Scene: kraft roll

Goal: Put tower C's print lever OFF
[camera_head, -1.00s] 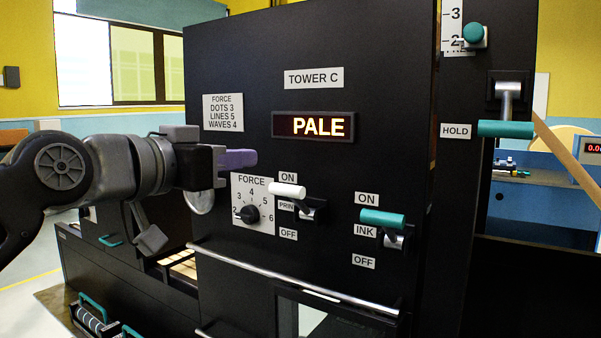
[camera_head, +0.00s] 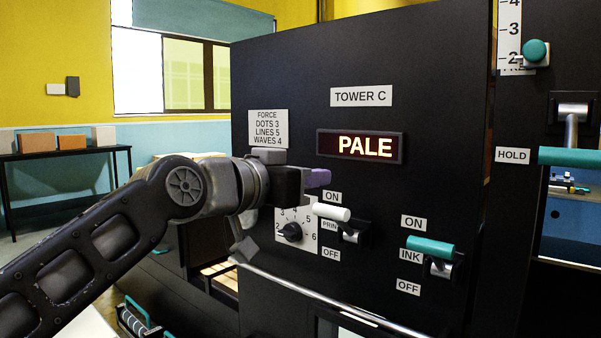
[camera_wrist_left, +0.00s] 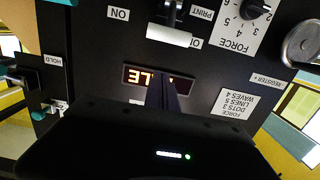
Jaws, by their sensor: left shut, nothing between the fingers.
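Tower C (camera_head: 275,85) is a black panel with its name label. Its print lever has a white handle (camera_head: 331,211), raised on the ON side, above a partly covered PRINT label. In the left wrist view, which is upside down, the white print handle (camera_wrist_left: 169,36) shows beyond my fingers. My left gripper (camera_head: 318,178) is shut and empty, just above and left of the print handle in the head view, apparently not touching it. Its dark closed fingers (camera_wrist_left: 168,93) also show in the wrist view, overlapping the lit display. My right gripper is in neither view.
The teal ink lever (camera_head: 430,249) is at ON, right of the print lever. The force dial (camera_head: 291,232) sits to its left, partly behind my gripper. The display (camera_head: 361,147) reads PALE. A metal rail (camera_head: 330,300) runs below. The HOLD lever (camera_head: 570,157) is further right.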

